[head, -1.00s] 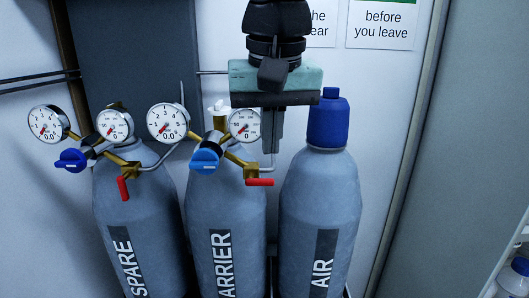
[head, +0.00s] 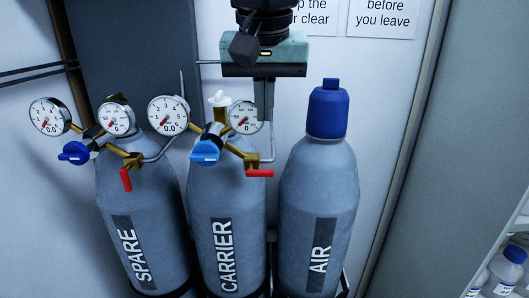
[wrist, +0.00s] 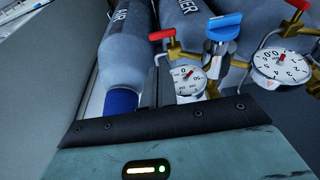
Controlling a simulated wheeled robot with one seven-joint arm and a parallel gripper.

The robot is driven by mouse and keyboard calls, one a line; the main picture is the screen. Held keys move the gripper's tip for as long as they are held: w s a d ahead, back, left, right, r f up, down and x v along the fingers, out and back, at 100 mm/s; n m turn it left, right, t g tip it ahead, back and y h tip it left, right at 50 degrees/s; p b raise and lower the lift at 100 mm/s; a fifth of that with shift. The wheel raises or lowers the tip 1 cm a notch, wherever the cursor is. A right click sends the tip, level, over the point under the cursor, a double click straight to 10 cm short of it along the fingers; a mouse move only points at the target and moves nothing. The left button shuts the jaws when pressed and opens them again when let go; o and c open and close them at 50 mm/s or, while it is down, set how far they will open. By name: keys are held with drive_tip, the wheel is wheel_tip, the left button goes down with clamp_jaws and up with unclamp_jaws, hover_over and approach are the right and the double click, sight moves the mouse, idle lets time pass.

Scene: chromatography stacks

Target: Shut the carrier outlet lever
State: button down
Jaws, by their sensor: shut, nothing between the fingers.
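The carrier outlet lever (head: 259,173) is a short red handle on the brass outlet valve of the CARRIER cylinder (head: 204,215). It lies level, pointing right in the head view; it also shows in the wrist view (wrist: 162,35). The carrier regulator has a blue knob (head: 205,153) and two gauges. My gripper (head: 265,115) is shut and empty, pointing down above and behind the lever, beside the right-hand carrier gauge. In the wrist view the fingers (wrist: 158,72) are together between that gauge and the AIR cylinder's cap. They are apart from the lever.
The SPARE cylinder (head: 165,215) stands left, its red lever (head: 125,180) pointing down. The AIR cylinder (head: 318,195), with a blue cap (head: 328,108), stands close on the right. A thin grey pipe (head: 268,150) runs up beside the carrier valve. Free room lies in front of the cylinders.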

drive_tip(key=p, duration=0.3)
approach(265, 170)
drive_tip(key=x, duration=0.5)
drive_tip(key=shift+x, duration=0.8)
drive_tip(key=shift+w+f, duration=0.1)
drive_tip(key=shift+d+y+b, duration=0.15)
drive_tip(key=shift+y+b, duration=0.15)
drive_tip(key=shift+b, duration=0.1)
